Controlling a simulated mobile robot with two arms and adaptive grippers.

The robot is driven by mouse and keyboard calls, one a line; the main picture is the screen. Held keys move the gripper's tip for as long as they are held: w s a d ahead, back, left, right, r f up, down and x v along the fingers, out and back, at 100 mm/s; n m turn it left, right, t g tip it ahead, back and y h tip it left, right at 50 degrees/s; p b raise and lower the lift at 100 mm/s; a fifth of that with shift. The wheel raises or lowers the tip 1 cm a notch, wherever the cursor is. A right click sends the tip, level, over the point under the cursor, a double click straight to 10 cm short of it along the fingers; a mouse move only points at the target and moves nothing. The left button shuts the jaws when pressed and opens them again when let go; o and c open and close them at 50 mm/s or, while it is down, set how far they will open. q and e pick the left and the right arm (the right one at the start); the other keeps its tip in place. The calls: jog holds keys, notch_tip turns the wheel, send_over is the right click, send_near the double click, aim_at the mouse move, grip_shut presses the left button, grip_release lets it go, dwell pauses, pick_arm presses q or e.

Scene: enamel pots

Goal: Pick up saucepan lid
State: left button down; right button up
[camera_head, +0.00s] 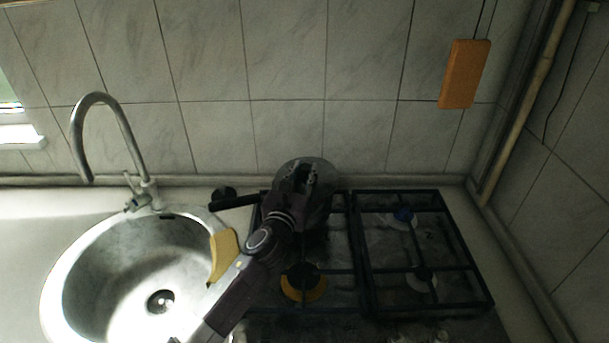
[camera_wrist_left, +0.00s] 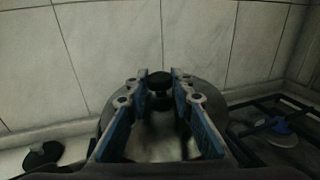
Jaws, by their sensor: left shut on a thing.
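The saucepan lid (camera_head: 293,166) is a dark round disc at the back left of the hob. It also shows in the left wrist view (camera_wrist_left: 108,112), with its black knob (camera_wrist_left: 160,78) between the finger ends. My left gripper (camera_head: 312,178) is over the lid, with its arm reaching up from the bottom, and is shut on the knob. Its blue-sided fingers (camera_wrist_left: 160,85) stand on either side of the knob. The saucepan's black handle (camera_head: 235,201) points left; most of the pan is hidden by the lid and my arm. I cannot tell whether the lid touches the pan.
The gas hob's black grates (camera_head: 357,250) lie around and right of the pan. A round steel sink (camera_head: 75,270) with a tall tap (camera_head: 95,97) is at left, with a yellow cloth-like thing (camera_head: 222,252) on its rim. A small dark object (camera_head: 222,193) stands near the handle. The tiled wall is close behind.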

pick_arm(q)
notch_tip(320, 180, up, 20)
jog(key=f, duration=0.1)
jog(key=g+p, duration=0.2)
jog(key=p, duration=0.7)
send_over(302, 181)
jog(key=shift+y, duration=0.4)
notch_tip(302, 181, down, 11)
jog(key=shift+w+f, duration=0.15)
jog(key=shift+f, duration=0.6)
jog(key=shift+r+p, duration=0.15)
jog(key=shift+p, duration=0.25)
jog(key=shift+f, duration=0.2)
notch_tip(302, 181, down, 5)
jog(key=b, duration=0.3)
jog(key=shift+f+b, duration=0.75)
